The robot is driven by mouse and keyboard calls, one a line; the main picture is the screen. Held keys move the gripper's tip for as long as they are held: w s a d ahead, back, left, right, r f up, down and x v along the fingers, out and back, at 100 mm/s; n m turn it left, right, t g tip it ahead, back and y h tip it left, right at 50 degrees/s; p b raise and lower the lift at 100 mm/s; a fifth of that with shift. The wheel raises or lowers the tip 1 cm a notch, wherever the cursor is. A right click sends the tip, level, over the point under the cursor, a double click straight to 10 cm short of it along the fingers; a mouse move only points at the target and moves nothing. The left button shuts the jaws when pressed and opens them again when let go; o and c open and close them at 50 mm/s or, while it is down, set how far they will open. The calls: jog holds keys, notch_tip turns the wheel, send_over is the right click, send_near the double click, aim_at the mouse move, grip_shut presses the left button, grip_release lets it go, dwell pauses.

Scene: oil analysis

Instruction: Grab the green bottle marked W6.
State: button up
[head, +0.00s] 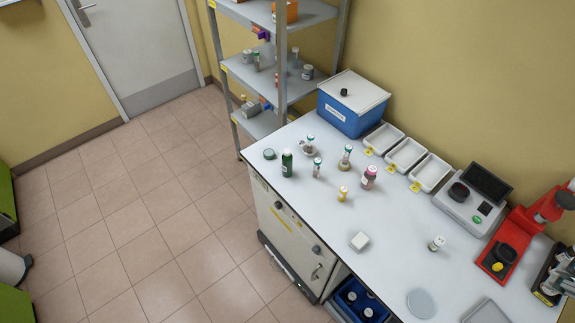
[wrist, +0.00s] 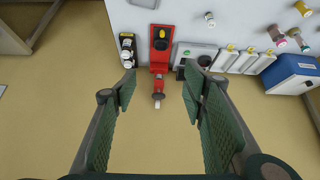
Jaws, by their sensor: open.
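A dark green bottle (head: 287,163) stands upright near the left end of the white bench in the head view. It has a pale marking, too small to read as W6. A round green-topped item (head: 269,154) lies just left of it. My gripper (wrist: 160,90) shows only in the wrist view. Its two green padded fingers are spread wide apart with nothing between them. It is over the red device's side of the bench, away from the green bottle. I cannot make out the green bottle in the wrist view.
Several small bottles, including a pink-capped one (head: 369,177) and a yellow one (head: 343,193), stand right of the green bottle. A blue box (head: 352,117) and white trays (head: 430,172) line the wall. A red device (head: 515,240) stands at right. Shelving (head: 262,75) rises behind.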

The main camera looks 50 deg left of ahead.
jog(key=w+a+r+n+g+y, duration=0.15)
jog(key=w+a, duration=0.25)
jog(key=a, duration=0.5)
jog(key=w+a+r+n+g, duration=0.1)
jog(key=w+a+r+n, duration=0.25)
jog(key=a, duration=0.55)
jog(key=w+a+r+n+g, duration=0.15)
jog(key=w+a, duration=0.25)
jog(key=a, duration=0.6)
jog(key=n+g+h, duration=0.2)
jog(key=n+g, duration=0.1)
jog(key=n, duration=0.8)
send_over(288, 151)
notch_tip(288, 151, down, 8)
jog(key=r, duration=0.1)
notch_tip(288, 151, down, 28)
jog(key=shift+r, duration=0.1)
jog(key=shift+f, duration=0.25)
jog(key=shift+f, duration=1.25)
